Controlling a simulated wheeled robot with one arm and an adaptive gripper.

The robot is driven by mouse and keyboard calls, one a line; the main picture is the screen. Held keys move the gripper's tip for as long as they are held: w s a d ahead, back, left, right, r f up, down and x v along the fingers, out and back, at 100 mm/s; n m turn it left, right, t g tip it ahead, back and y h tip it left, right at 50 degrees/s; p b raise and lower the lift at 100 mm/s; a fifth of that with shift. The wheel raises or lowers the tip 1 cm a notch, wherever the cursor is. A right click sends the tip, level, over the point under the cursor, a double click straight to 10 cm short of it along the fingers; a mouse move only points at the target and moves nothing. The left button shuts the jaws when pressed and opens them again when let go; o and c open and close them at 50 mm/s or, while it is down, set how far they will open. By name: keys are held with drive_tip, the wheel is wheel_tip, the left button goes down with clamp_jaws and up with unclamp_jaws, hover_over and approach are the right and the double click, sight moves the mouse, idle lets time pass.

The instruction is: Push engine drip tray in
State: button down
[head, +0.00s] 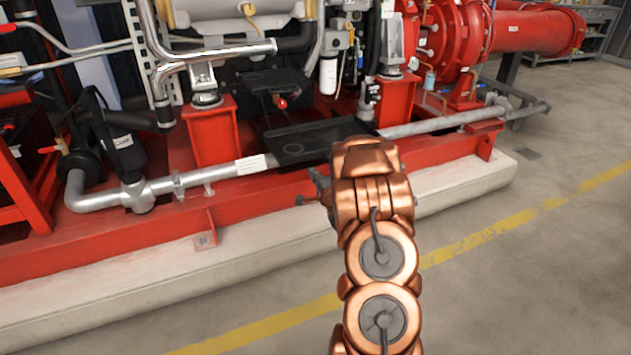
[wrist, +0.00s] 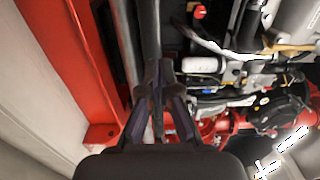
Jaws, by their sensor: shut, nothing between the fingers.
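The engine drip tray (head: 300,143) is a shallow black tray under the engine. In the head view its front edge juts out by the grey horizontal pipe, between two red supports. My gripper (head: 316,183) is just in front of and below the tray's right part, mostly hidden behind my copper-coloured wrist. In the wrist view my gripper (wrist: 160,68) is shut and empty, its fingertips close together beside a dark edge that looks like the tray's front lip (wrist: 150,30). I cannot tell whether the fingertips touch it.
The grey pipe (head: 225,176) runs along the red base frame (head: 130,240), above a pale concrete plinth (head: 230,255). Red supports (head: 212,135) flank the tray. A red knob (head: 282,103) sits above it. The floor at the right, with a yellow line (head: 500,228), is clear.

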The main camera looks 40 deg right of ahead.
sight(299, 155)
drive_tip(key=b+x, duration=0.4)
drive_tip(key=x, duration=0.5)
drive_tip(key=shift+f, duration=0.2)
drive_tip(key=shift+w+d+r, duration=0.2)
drive_tip(key=shift+w, duration=0.25)
drive_tip(key=shift+w+r, duration=0.1)
